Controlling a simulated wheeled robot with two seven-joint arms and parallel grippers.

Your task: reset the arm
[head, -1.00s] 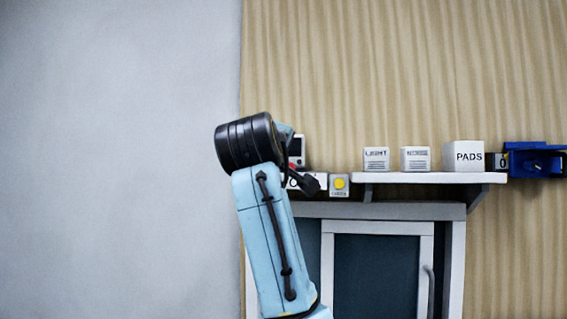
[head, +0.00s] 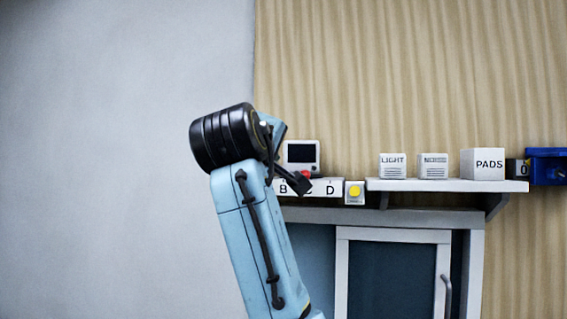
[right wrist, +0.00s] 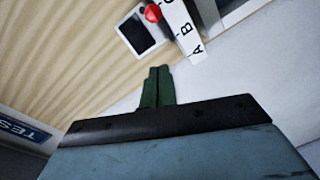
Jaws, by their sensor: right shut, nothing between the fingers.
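My right gripper (right wrist: 158,72) is shut and empty in the right wrist view, its two green fingers side by side. A blue arm of mine with a thick black joint rises through the middle of the head view; a dark end part of it overlaps the white lettered strip (head: 328,187). The strip also shows in the right wrist view (right wrist: 183,32) with the letters A, B and C. A red button (head: 305,174) sits by the strip, also seen in the right wrist view (right wrist: 153,13). My left gripper is not in view.
A small device with a dark screen (head: 301,154) stands behind the strip. A yellow button box (head: 355,192) is beside it. A shelf (head: 440,186) holds LIGHT (head: 393,167) and PADS (head: 488,164) boxes and another white box. A blue bin (head: 547,166) is at right. Below is a glass-fronted cabinet (head: 395,275).

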